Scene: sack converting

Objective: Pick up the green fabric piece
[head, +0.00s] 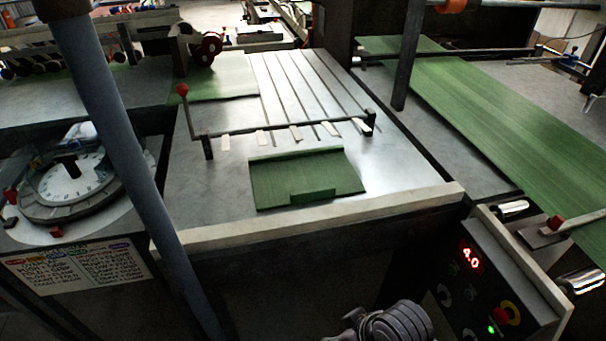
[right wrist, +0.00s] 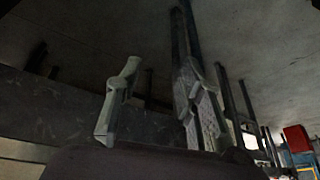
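The green fabric piece (head: 305,180) lies flat on the grey metal table in the head view, near the table's front edge. It has a small raised flap or tab at its front edge and a folded strip along its back edge. My right gripper (right wrist: 160,72) shows in the right wrist view with its two fingers apart and nothing between them. It faces a dim grey surface, and the fabric piece is not in that view. A grey part of my arm shows at the bottom of the head view, well below the table edge. My left gripper is not in view.
A bar with a red-knobbed lever (head: 183,90) crosses the table behind the fabric. A pale rail (head: 310,221) edges the table front. A control panel (head: 490,285) stands at front right, a round dial (head: 75,180) at left. A blue-grey pole (head: 125,160) crosses the left foreground.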

